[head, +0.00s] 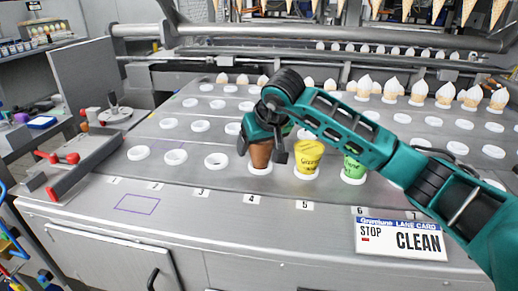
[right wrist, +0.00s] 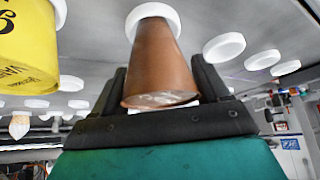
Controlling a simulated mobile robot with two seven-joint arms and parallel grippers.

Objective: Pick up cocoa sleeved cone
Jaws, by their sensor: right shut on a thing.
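The cocoa sleeved cone (head: 261,154) is brown and stands in the white ring of lane 4 in the head view. In the right wrist view the brown cone (right wrist: 158,62) is between the two black fingers, its narrow end at a white ring (right wrist: 153,14). My right gripper (head: 262,148) comes down over it and is shut on it. The cone's top is partly hidden by the gripper in the head view. My left gripper is not in view.
A yellow sleeved cone (head: 308,158) stands close by in lane 5, and a green one (head: 353,167) in lane 6. Empty white rings (head: 216,161) fill the left lanes. A lane card (head: 401,239) is at the front right. Pale cones (head: 445,95) line the back.

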